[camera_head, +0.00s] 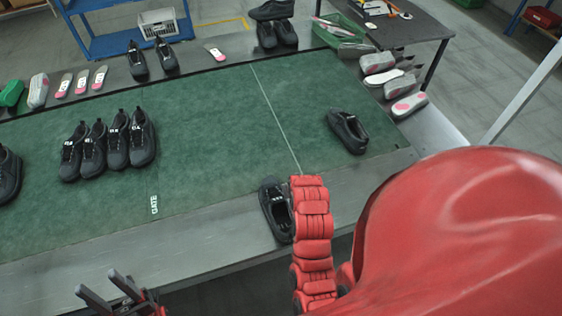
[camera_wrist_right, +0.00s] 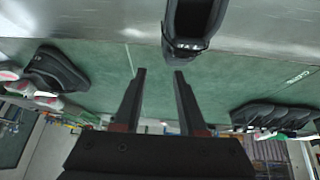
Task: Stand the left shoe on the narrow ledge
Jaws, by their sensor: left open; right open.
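A black shoe (camera_head: 273,209) is at the front metal ledge (camera_head: 196,226), sole down, its toe end pointing away over the green belt's edge. It also shows at the top of the right wrist view (camera_wrist_right: 192,25). A second black shoe (camera_head: 347,131) lies on the green belt to the right; it is at the left in the wrist view (camera_wrist_right: 52,72). I cannot tell which is the left shoe. My right gripper (camera_wrist_right: 160,72) is open and empty close to the ledge shoe; my red arm hides it in the head view. My left gripper (camera_head: 103,290) is open and empty at bottom left.
Several black shoes (camera_head: 108,145) stand in a row on the green belt (camera_head: 205,128). Insoles (camera_head: 82,82) and more shoes line the far edge. A green bin (camera_head: 338,33) and a dark table (camera_head: 420,24) are at back right. The belt's middle is clear.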

